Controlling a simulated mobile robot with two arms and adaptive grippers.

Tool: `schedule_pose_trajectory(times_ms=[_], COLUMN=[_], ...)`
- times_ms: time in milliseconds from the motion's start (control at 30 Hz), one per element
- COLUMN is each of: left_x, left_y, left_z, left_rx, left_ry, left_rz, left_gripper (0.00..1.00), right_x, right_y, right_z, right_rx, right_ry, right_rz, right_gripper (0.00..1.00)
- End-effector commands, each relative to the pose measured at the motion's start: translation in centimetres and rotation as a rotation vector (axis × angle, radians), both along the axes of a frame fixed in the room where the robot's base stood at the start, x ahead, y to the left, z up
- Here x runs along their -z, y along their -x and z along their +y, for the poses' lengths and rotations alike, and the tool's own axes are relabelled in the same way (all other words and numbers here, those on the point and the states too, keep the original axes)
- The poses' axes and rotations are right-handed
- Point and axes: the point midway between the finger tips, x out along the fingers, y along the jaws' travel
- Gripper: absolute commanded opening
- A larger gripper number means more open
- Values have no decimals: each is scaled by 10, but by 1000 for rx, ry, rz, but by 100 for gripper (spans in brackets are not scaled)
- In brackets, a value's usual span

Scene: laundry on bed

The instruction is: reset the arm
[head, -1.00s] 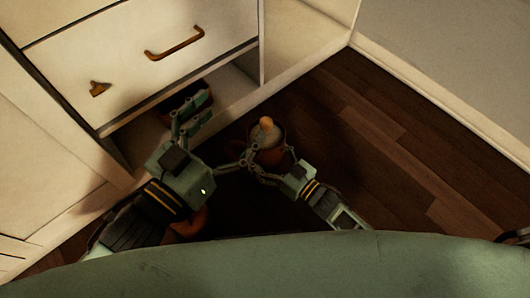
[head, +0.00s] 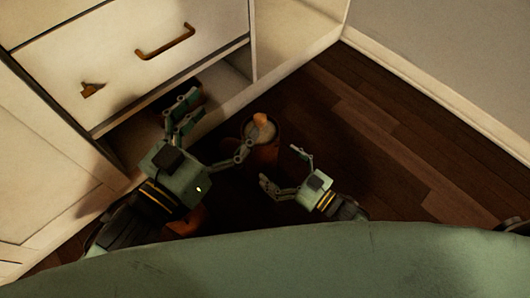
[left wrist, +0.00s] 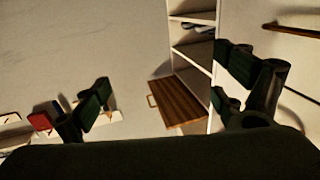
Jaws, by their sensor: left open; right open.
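My left gripper (head: 222,120) is open in the head view, in front of the white cabinet's lower opening. One finger points into that opening; the other reaches toward a brown pot-like container (head: 266,153). I cannot tell whether that finger touches it. The container stands on the dark floor with a pale, orange-tipped thing in its top. My right gripper (head: 281,167) is open and empty, just right of and below the container, apart from it. In the left wrist view, the left gripper's dark fingers (left wrist: 160,88) are spread with nothing held between them.
The white cabinet (head: 110,50) has a brown handle (head: 166,42). An orange rounded thing (head: 188,222) is partly hidden below my left gripper. Free wooden floor (head: 390,150) lies to the right, up to a wall. The left wrist view shows white shelves (left wrist: 190,62) and a wooden panel (left wrist: 178,100).

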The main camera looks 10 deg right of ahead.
Motion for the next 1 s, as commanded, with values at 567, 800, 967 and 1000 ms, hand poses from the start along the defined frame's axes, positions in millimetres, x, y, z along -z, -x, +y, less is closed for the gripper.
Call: schedule_pose_trajectory(times_ms=[567,800,967,1000], left_x=[0,-48,-122,-140], left_y=[0,3,10,13], left_z=[0,-9,-12,-10], left_rx=[0,35,64,65], left_ry=[1,76,201,232], left_rz=[-1,-98,-279,-330], left_gripper=[90,90,90,90], right_x=[-1,-77,-197,-227], right_y=[37,25,17,17], right_z=[-33,-9,15,18], right_rx=[0,4,30,41], right_ry=[-1,-82,-203,-234], right_rz=[-2,-124,-323,-374], right_gripper=[98,98,98,98])
